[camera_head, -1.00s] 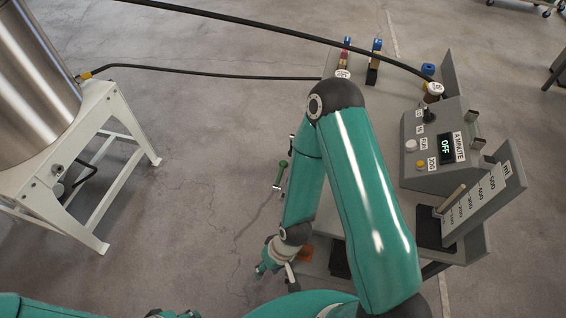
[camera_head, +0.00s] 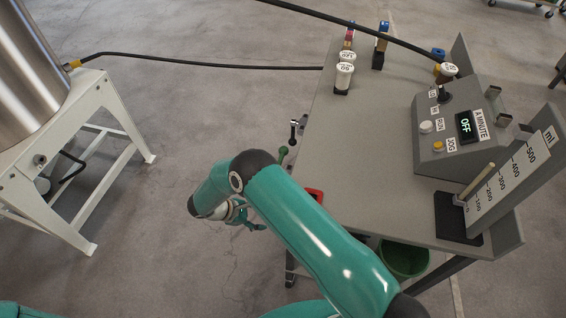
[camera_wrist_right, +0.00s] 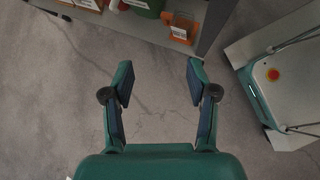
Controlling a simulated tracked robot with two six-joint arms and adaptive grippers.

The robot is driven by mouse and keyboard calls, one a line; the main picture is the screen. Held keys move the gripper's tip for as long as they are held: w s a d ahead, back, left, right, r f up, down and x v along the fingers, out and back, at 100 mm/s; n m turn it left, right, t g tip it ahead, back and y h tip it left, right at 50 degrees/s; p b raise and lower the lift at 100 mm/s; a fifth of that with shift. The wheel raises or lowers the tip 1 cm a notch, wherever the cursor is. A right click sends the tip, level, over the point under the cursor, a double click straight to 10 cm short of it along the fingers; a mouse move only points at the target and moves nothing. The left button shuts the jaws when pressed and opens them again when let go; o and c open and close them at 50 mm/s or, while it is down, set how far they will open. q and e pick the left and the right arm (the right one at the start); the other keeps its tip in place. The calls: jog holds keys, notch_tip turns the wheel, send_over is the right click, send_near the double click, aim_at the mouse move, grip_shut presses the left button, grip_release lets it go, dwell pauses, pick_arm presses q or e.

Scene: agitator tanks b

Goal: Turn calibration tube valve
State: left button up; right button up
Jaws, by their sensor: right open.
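A grey graduated panel marked in ml (camera_head: 515,170) stands at the right end of the grey bench; a tan rod (camera_head: 478,182) rises from a black base in front of it. A green-handled lever (camera_head: 283,152) and a black-handled lever (camera_head: 293,130) stick out at the bench's left edge; I cannot tell which part is the calibration tube valve. My right gripper (camera_head: 245,215) is left of the bench, apart from the levers and partly hidden by my arm. In the right wrist view the right gripper (camera_wrist_right: 160,82) is open and empty above the floor. My left gripper is not in view.
A white-framed tank stand (camera_head: 80,150) is at left. A black hose crosses between them. The floor between is clear.

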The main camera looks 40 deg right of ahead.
aim_at(284, 151)
jog(key=w+r+m+t+h+b, duration=0.25)
jog(key=w+r+h+b, duration=0.25)
jog(key=w+r+h, duration=0.6)
pick_arm(q)
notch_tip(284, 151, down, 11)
jog(key=b, duration=0.5)
pick_arm(e)
jog(key=shift+g+y, duration=0.25)
jog(key=shift+y, duration=0.25)
jog(key=shift+s+d+r+p, duration=0.3)
jog(key=shift+d+p, duration=0.4)
jog(key=shift+d, duration=2)
jog(key=shift+s+d+r+p, duration=0.35)
jog(key=shift+d+p, duration=0.4)
jog(key=shift+d, duration=1.9)
jog(key=shift+s+d+r+p, duration=0.3)
jog(key=shift+d+p, duration=0.4)
jog(key=shift+d, duration=2)
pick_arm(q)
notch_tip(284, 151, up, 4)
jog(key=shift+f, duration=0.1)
